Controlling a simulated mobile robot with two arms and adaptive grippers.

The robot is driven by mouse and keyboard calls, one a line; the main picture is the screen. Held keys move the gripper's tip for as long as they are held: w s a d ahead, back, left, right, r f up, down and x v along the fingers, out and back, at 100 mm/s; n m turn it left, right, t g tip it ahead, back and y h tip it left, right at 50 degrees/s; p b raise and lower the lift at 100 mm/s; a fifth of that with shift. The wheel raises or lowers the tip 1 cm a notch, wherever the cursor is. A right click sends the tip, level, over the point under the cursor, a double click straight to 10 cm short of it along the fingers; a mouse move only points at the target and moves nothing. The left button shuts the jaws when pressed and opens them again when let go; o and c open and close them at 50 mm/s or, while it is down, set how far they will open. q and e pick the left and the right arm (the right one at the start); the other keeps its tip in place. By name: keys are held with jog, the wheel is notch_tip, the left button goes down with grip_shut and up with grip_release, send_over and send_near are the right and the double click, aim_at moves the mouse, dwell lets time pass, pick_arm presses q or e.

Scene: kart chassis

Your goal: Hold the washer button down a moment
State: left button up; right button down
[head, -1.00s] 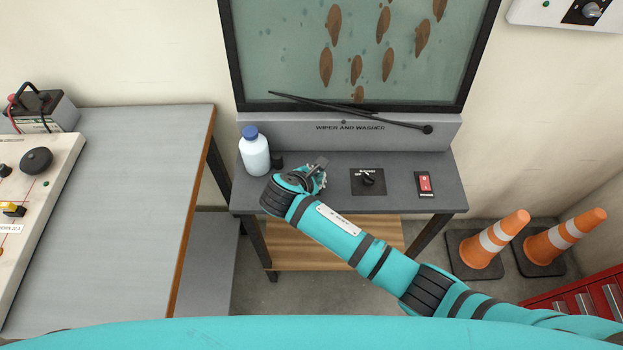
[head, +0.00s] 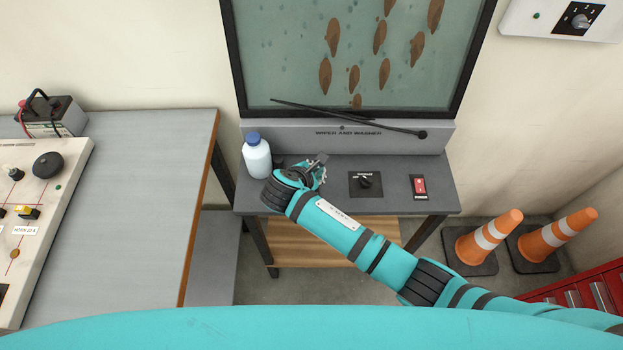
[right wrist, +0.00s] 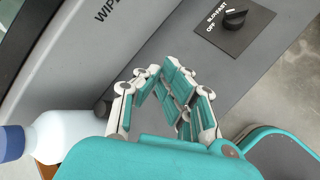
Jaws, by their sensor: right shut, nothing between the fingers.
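The washer bench (head: 405,203) is a grey top below a dirt-spotted glass pane. A small dark round part (head: 279,163), which looks like the washer button, stands beside the blue-capped bottle (head: 257,160); my right gripper partly hides it. It also shows in the right wrist view (right wrist: 103,107), left of the fingers. My right gripper (head: 319,162) is shut and empty above the bench, between that part and the black rotary knob (head: 365,181). Its fingers are together in the right wrist view (right wrist: 168,85). My left gripper is not in view.
A wiper arm (head: 350,118) lies along the pane's foot. A red rocker switch (head: 419,187) is on the bench's right. Orange cones (head: 488,236) stand on the floor at right. A grey table (head: 140,200) with a control panel (head: 40,215) is at left.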

notch_tip(320, 180, up, 2)
jog(key=shift+r+p, duration=0.2)
jog(key=shift+p, duration=0.75)
jog(key=shift+f, duration=0.1)
